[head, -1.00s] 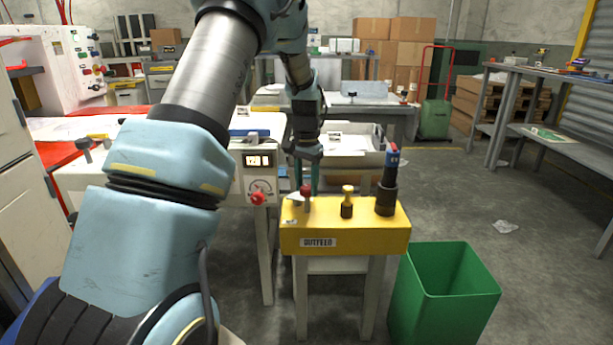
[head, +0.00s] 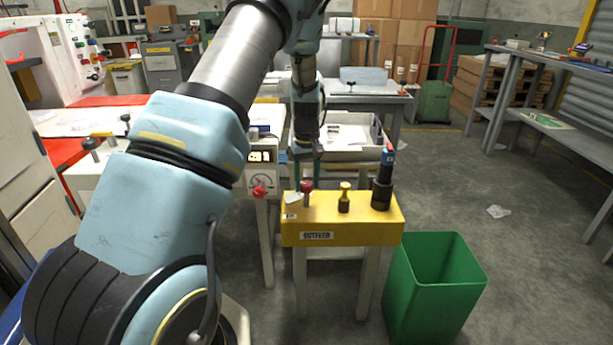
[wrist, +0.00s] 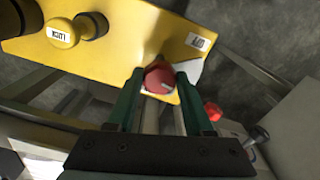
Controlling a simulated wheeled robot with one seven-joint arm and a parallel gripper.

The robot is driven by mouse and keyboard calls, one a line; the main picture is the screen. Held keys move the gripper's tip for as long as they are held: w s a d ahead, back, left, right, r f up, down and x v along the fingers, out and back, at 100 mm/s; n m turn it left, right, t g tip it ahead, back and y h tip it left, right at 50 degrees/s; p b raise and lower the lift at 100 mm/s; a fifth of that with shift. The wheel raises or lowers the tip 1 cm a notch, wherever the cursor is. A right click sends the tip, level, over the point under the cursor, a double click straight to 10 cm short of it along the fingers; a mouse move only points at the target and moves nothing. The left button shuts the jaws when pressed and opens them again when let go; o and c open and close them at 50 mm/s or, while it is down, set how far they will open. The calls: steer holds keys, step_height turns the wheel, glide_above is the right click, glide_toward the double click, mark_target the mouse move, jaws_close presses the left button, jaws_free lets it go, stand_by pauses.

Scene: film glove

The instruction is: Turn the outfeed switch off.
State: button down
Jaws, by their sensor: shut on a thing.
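The yellow outfeed box (head: 340,226) stands on pale legs, with an OUTFEED label on its front. A red knob (head: 306,186) is at its left end, beside a small white plate (head: 291,198). In the wrist view the red knob (wrist: 159,77) sits between the green fingers of my gripper (wrist: 160,84), which is shut on it. The fingers come from behind the box in the head view. A white label (wrist: 199,41) is on the yellow top near the knob; its lettering is hard to read.
A white panel with a red knob (head: 259,192) is close on the left. A green bin (head: 435,285) stands at the right. Open floor lies beyond it.

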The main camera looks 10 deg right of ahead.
steer(key=shift+n+p, duration=0.5)
steer(key=shift+n, duration=0.6)
steer(key=shift+c, duration=1.4)
jaws_free()
step_height(320, 180, up, 11)
steer(key=shift+f, duration=0.1)
